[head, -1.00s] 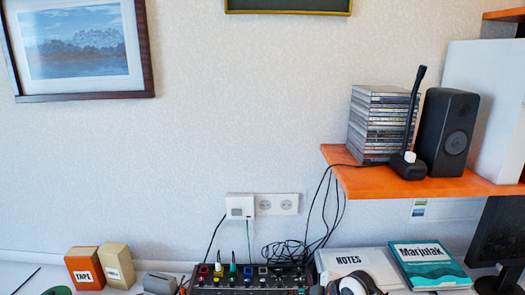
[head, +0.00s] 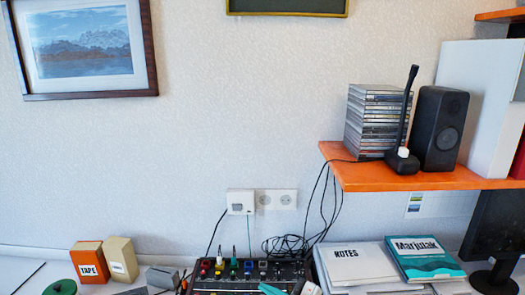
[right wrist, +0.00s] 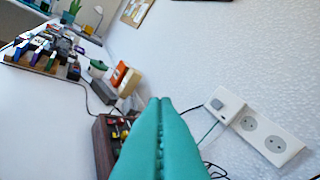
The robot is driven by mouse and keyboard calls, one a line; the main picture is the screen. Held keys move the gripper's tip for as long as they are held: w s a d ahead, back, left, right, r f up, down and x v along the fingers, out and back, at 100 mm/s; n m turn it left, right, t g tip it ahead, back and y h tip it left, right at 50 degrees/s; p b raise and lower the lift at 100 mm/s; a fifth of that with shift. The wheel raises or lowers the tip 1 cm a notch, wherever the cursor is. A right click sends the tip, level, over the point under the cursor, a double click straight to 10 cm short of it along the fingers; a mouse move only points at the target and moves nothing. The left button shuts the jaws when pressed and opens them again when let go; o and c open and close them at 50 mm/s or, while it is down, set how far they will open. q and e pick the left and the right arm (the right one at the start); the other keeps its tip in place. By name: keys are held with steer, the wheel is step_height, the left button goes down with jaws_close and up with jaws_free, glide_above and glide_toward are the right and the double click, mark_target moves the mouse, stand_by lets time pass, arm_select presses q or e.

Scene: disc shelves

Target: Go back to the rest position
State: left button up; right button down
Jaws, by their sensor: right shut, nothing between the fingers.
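My right gripper (head: 272,289) shows only in part at the bottom edge of the head view, as teal fingertips in front of the mixer. In the right wrist view its two teal fingers (right wrist: 161,112) lie together, shut and empty. They point toward the wall side of the desk, with the mixer (right wrist: 108,135) partly hidden behind them. My left gripper is not in view.
An orange shelf (head: 415,180) holds a stack of disc cases (head: 372,122), a microphone and a black speaker (head: 438,130). On the desk are a mixer (head: 243,272), books (head: 357,264), boxes (head: 90,262) and a green roll (head: 60,287).

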steer(key=s+d+r+m+t+h, duration=0.2)
steer(key=d+m+t+h, duration=0.3)
steer(key=d+m+h, duration=0.15)
steer(key=s+d+r+m+t+h, duration=0.1)
steer(key=d+m+t+h, duration=0.4)
steer(key=m, duration=0.3)
steer(key=s+d+f+m+g+h, duration=0.4)
steer(key=s+d+f+g+h, duration=0.1)
steer(key=s+d+f+g, duration=0.4)
steer(key=s+a+f+n+g+y, duration=0.15)
steer(key=s+f+g, duration=0.25)
steer(key=s, duration=0.5)
steer(key=s+f+n+g+y, duration=0.15)
steer(key=s+f+g, duration=0.3)
steer(key=s, duration=0.45)
step_height(320, 180, down, 27)
steer(key=s, duration=0.2)
steer(key=s+d+f+g, duration=0.2)
steer(key=s+f, duration=1.2)
steer(key=s, duration=0.2)
steer(key=shift+d+f, duration=0.35)
steer(key=shift+f, duration=0.05)
